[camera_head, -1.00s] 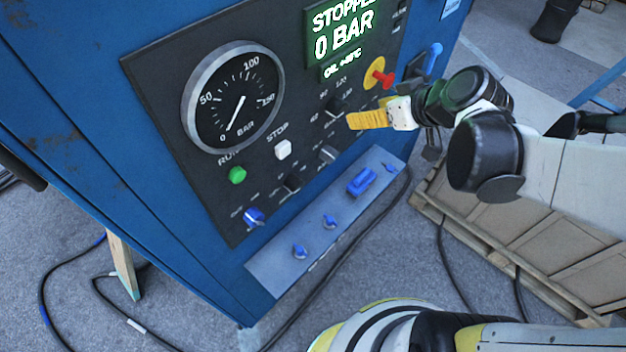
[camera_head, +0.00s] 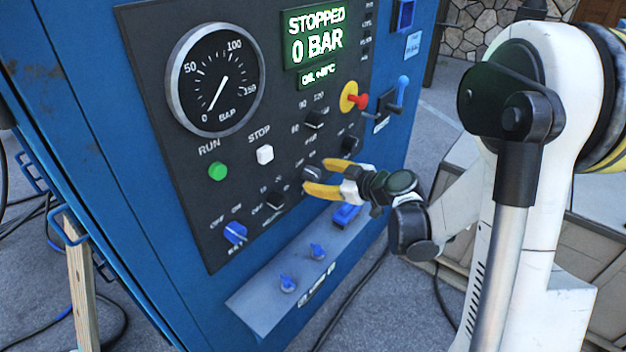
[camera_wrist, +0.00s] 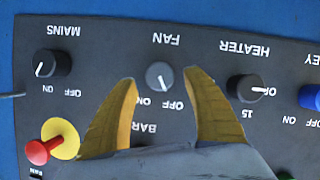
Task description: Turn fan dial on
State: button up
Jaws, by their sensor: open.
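The fan dial (camera_wrist: 160,76) is a grey round knob under the upside-down FAN label in the wrist view. Its white pointer is turned toward OFF. In the head view the fan dial (camera_head: 311,173) sits in the lower knob row, partly hidden by my gripper. My gripper (camera_head: 314,177) is open, its yellow fingers pointing at the panel. In the wrist view the fingertips (camera_wrist: 160,78) stand on either side of the dial, with gaps showing on both sides. I cannot tell how far they are from the panel.
Nearby are the mains knob (camera_wrist: 52,64), the heater knob (camera_wrist: 246,88) and a red-and-yellow switch (camera_wrist: 50,145). A blue knob (camera_head: 235,233) is farther left on the panel. A sloped ledge (camera_head: 262,298) with blue controls juts out below. The display reads STOPPED, 0 BAR.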

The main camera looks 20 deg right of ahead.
jog(key=shift+x, duration=1.3)
jog(key=c, duration=1.2)
jog(key=m+g+y+b, duration=0.1)
jog(key=m+y, duration=0.1)
jog(key=m, duration=0.2)
jog(key=shift+d+g, duration=0.1)
jog(key=shift+g, duration=0.3)
jog(key=m+g+y+b, duration=0.1)
jog(key=m+y+b, duration=0.1)
jog(key=m, duration=0.2)
jog(key=shift+y, duration=0.4)
